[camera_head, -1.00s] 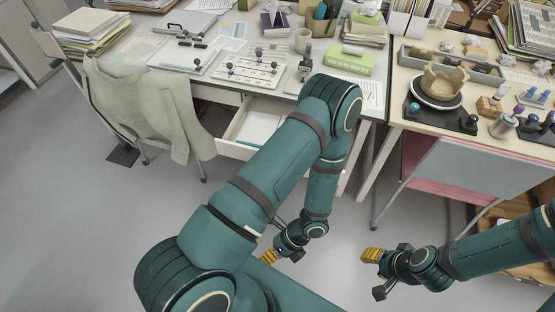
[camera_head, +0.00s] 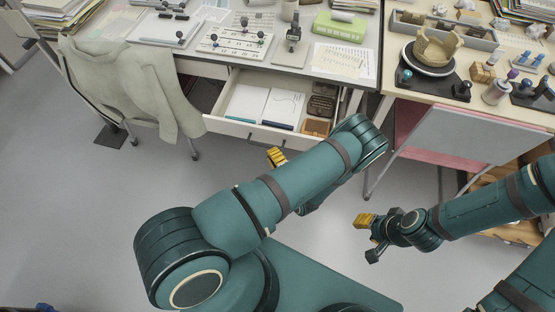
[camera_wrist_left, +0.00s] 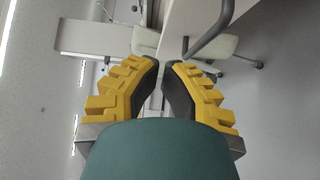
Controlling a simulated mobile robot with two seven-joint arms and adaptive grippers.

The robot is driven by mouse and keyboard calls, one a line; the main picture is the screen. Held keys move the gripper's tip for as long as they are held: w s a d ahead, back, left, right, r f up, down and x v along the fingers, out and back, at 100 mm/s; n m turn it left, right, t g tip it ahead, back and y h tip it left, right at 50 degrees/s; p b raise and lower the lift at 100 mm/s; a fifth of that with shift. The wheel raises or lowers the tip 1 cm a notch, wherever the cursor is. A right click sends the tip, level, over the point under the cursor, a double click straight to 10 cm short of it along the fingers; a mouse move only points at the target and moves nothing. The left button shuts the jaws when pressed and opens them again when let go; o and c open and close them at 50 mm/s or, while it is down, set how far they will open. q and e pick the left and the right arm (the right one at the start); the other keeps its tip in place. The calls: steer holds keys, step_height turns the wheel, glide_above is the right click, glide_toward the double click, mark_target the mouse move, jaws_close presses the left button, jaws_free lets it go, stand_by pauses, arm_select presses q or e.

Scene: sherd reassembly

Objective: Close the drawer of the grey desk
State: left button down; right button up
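The grey desk (camera_head: 325,79) stands at the top of the head view. Its drawer (camera_head: 238,128) is pulled out below the desktop. White paper or notebooks, teal and dark pens, a dark box and a brown item show inside. My left gripper (camera_head: 276,157) has yellow fingers, partly hidden behind my left arm. It is just in front of the drawer's front panel, apart from it as far as I can tell. In the left wrist view its fingers (camera_wrist_left: 163,68) stand apart with nothing between them. My right gripper (camera_head: 364,221) is over the floor, right of the left arm; its opening is unclear.
A chair with a pale jacket (camera_head: 130,85) stands left of the drawer. A second chair (camera_head: 465,145) is at the right, by the neighbouring table (camera_head: 395,82), which holds a pot on a dark stand. Grey floor lies clear in front of the drawer.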

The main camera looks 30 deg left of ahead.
mark_target(269, 135)
arm_select(q)
steer(key=w+a, duration=0.2)
steer(key=w, duration=0.1)
steer(key=w+a+b, duration=0.1)
steer(key=w+a, duration=0.2)
steer(key=shift+w+a, duration=0.15)
steer(key=shift+w, duration=0.1)
arm_select(e)
steer(key=shift+w+f, duration=0.1)
steer(key=shift+f, duration=0.4)
arm_select(q)
steer(key=shift+w, duration=0.1)
arm_select(e)
steer(key=shift+f, duration=0.1)
